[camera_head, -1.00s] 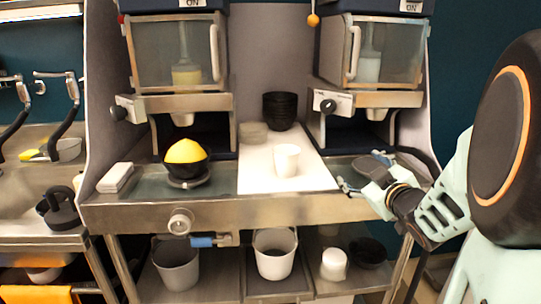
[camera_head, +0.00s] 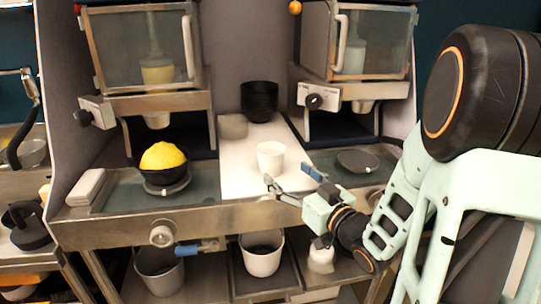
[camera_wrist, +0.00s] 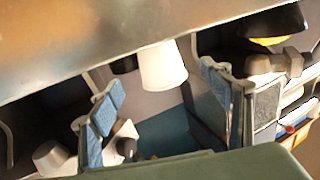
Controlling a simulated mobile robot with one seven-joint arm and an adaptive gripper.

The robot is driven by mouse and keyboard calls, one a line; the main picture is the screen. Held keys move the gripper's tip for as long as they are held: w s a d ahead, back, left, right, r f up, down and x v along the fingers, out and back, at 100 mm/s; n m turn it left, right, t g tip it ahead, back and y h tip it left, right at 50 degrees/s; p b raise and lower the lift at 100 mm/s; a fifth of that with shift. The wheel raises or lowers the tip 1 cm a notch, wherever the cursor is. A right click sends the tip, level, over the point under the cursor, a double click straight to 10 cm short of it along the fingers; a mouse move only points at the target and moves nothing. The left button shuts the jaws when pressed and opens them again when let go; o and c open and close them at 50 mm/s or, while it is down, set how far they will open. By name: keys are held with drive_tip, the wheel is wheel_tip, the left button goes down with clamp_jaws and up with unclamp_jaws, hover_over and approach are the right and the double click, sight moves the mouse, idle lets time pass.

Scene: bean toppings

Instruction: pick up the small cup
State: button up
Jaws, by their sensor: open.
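The small white cup (camera_head: 270,158) stands upright on the white board (camera_head: 238,182) on the counter. My gripper (camera_head: 288,177) is open and empty at the counter's front edge, just in front and slightly right of the cup in the head view. The wrist view is upside down. There the cup (camera_wrist: 162,68) shows between the blue-padded fingers of my gripper (camera_wrist: 160,78), beyond the tips. I see no contact with the cup.
A black bowl with yellow contents (camera_head: 164,160) stands to the left. Stacked black bowls (camera_head: 259,101) stand behind the cup. Two dispensers hang above the counter at left (camera_head: 145,60) and right (camera_head: 360,50). A blue-handled valve (camera_head: 200,247) juts below the front edge.

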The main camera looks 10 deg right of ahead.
sight(277, 166)
drive_tip(key=shift+w+a+r+p, duration=0.2)
drive_tip(key=shift+w+p, duration=0.25)
drive_tip(key=shift+p, duration=0.35)
drive_tip(key=x, duration=0.2)
drive_tip(key=shift+w+a+f, duration=0.15)
drive_tip(key=shift+w+f, duration=0.1)
drive_tip(key=shift+w, duration=0.1)
drive_tip(key=shift+p+x, duration=0.3)
drive_tip(key=shift+x, duration=2.4)
drive_tip(key=shift+r, duration=0.15)
drive_tip(key=shift+c, duration=0.4)
drive_tip(key=c, duration=0.8)
